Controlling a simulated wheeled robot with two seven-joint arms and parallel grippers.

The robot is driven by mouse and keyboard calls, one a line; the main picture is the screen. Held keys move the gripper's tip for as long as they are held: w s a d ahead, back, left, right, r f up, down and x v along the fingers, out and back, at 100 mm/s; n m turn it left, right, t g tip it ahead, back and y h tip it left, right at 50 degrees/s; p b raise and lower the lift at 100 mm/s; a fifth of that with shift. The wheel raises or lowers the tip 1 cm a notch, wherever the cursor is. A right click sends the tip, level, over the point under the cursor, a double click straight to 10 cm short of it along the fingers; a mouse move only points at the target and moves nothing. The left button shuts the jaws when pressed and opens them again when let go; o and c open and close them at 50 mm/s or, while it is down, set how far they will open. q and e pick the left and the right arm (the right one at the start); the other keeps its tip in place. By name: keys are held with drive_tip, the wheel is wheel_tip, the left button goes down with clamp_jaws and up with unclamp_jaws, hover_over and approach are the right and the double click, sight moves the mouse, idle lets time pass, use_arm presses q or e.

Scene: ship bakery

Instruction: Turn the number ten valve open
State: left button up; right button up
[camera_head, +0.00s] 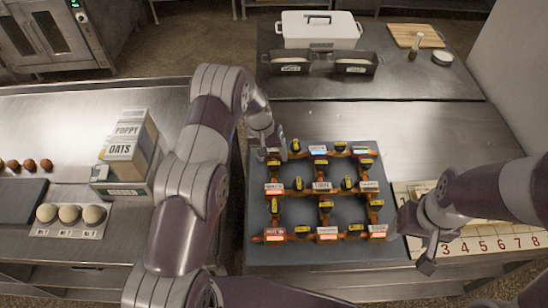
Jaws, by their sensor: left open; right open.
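A dark valve board (262,255) lies on the steel counter, with orange pipes linking small labelled blocks. Several yellow-and-black valves sit along the pipes, such as one at the top (296,145), one in the middle row (347,183) and one at the bottom (302,230). Their numbers are too small to read, so I cannot tell which is number ten. My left gripper (272,150) is open over the board's upper left corner, near the valves there; whether it touches one is unclear. My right gripper (416,252) is open beside the board's lower right edge, apart from the valves.
A numbered board (490,245) lies to the right, partly under my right arm.

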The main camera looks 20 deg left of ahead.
sight(273, 163)
use_arm(q)
drive_tip(key=f, duration=0.2)
drive_tip(key=f+p, duration=0.1)
drive_tip(key=shift+s+a+f, duration=0.25)
drive_tip(key=shift+f, duration=0.05)
drive_tip(key=shift+d+f, duration=0.15)
drive_tip(key=shift+f, duration=0.1)
drive_tip(key=shift+w+d+f, duration=0.15)
drive_tip(key=shift+d, duration=0.15)
drive_tip(key=shift+a, duration=0.1)
drive_tip(key=c, duration=0.9)
drive_tip(key=shift+c, duration=0.4)
use_arm(e)
drive_tip(key=shift+s+a+r, duration=0.1)
drive_tip(key=shift+a+r, duration=0.05)
drive_tip(key=shift+r, duration=0.3)
drive_tip(key=shift+s+a+r, duration=0.1)
drive_tip(key=shift+a+r, duration=0.05)
drive_tip(key=shift+r, duration=0.3)
